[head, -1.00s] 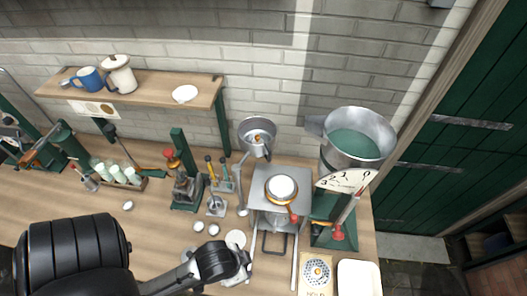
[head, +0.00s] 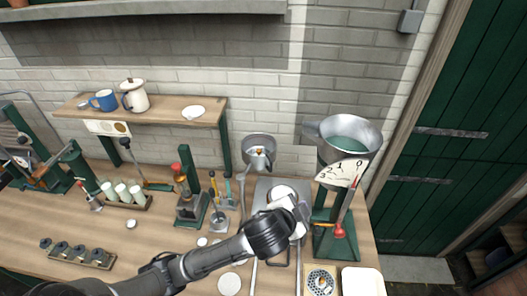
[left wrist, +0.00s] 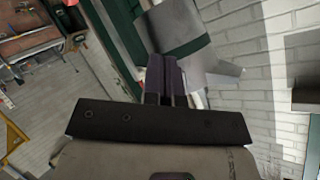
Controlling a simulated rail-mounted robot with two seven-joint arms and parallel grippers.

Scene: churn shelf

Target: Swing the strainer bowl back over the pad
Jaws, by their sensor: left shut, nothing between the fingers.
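The grey metal bowl (head: 259,143), which looks like the strainer bowl, sits at the back on a thin upright arm, left of the metal stand. A white round top (head: 283,190) on the stand is partly hidden by my left wrist. I cannot tell for sure which thing is the pad. My left gripper (head: 303,218) is over the front of the stand, in front and to the right of the bowl, apart from it. Its fingers also show in the left wrist view (left wrist: 168,78), shut and empty. My right gripper is not in view.
A dial scale (head: 342,174) with a large metal pan (head: 313,128) stands to the right. A green press (head: 192,207) and a bottle rack (head: 148,203) stand left. A white tray (head: 362,282) lies front right. The wall shelf (head: 165,107) holds mugs.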

